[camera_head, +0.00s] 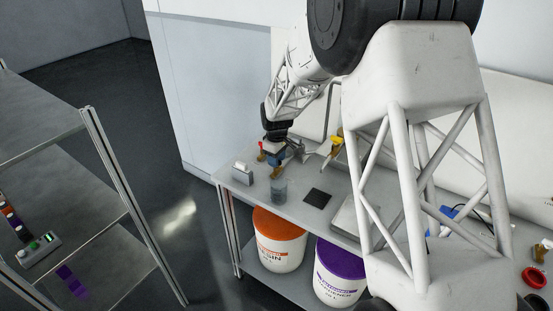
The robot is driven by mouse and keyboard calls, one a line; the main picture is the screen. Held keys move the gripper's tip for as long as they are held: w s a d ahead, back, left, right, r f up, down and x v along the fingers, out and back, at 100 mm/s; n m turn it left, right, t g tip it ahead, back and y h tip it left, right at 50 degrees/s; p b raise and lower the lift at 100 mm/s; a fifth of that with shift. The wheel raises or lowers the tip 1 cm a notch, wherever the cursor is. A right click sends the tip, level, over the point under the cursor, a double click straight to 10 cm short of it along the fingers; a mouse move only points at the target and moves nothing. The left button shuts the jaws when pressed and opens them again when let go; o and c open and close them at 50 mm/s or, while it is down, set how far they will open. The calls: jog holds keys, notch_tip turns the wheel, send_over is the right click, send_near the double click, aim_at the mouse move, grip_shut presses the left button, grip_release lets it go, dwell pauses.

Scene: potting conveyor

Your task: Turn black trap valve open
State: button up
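My arm reaches down from the top right to the far left part of the bench. My gripper (269,157) is at its end, low over the bench behind a clear cup (279,190). Small brown, blue and red parts show close together at the gripper. They are too small to tell apart, and I cannot tell whether the fingers are open or hold anything. I cannot make out a black trap valve for certain; it may be hidden by the gripper or the arm.
The grey bench (250,198) also bears a small white box (242,172), a black square pad (317,198) and a yellow-topped item (337,143). An orange-lidded bucket (279,240) and a purple-lidded bucket (340,275) stand below. A metal shelf (75,165) stands left, beyond open floor.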

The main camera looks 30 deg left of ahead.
grip_shut()
jog(key=shift+m, duration=0.3)
jog(key=m, duration=0.3)
jog(key=shift+m, duration=0.4)
jog(key=m, duration=0.4)
jog(key=shift+m, duration=0.3)
jog(key=m, duration=0.4)
jog(key=shift+m, duration=2.5)
